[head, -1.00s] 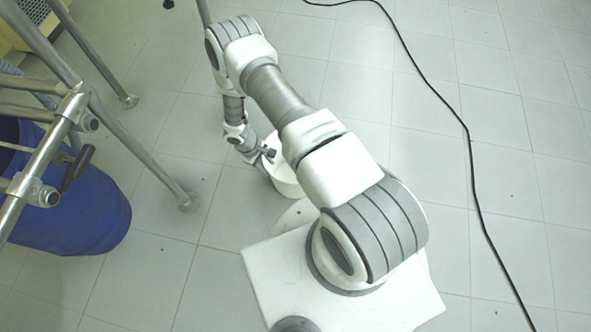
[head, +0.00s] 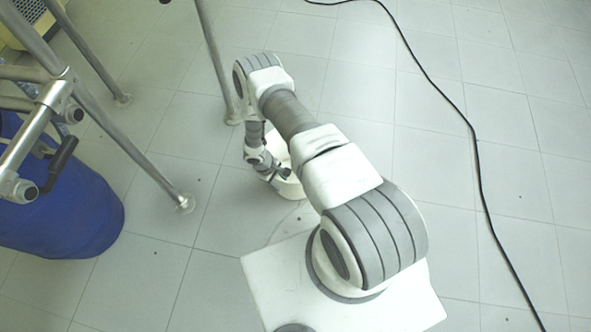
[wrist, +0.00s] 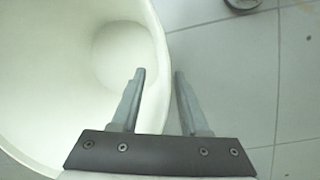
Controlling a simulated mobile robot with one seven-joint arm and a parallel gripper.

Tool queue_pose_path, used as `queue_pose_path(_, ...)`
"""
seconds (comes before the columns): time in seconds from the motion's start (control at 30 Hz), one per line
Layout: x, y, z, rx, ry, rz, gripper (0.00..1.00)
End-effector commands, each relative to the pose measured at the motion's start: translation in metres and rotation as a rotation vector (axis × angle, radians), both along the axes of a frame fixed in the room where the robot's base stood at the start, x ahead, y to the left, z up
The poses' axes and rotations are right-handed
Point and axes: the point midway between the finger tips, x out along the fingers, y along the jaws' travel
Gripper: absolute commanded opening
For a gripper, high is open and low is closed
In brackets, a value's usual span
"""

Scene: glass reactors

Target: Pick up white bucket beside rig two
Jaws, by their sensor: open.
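The white bucket (head: 291,187) stands on the tiled floor in the head view, partly hidden behind my arm. In the wrist view the bucket (wrist: 75,85) fills the left side, and I look down into its empty-looking inside. My gripper (wrist: 160,75) is open over the bucket's right rim. One finger is on the inner side of the wall and the other is outside it, with the rim running between them. I cannot tell how deep the fingertips reach. In the head view my gripper (head: 272,176) is small at the bucket's near left side.
A metal rig frame (head: 130,150) with legs on the floor stands at the left. A blue drum (head: 70,215) sits under it. A black cable (head: 465,125) runs across the floor at the right. The floor right of the bucket is otherwise clear.

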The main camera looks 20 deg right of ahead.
Motion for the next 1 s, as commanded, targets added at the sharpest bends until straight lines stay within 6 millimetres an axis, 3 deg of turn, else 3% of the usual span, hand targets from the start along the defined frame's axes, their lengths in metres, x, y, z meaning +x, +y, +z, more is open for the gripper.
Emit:
queue_pose_path(0.23,0.0,-0.0002,-0.0006,0.0,0.0,0.0,0.43)
queue_pose_path(0.47,-0.0001,-0.0001,-0.0005,0.0,0.0,0.0,0.01)
queue_pose_path(1.0,-0.0005,-0.0004,-0.0005,-0.001,0.001,-0.001,0.0)
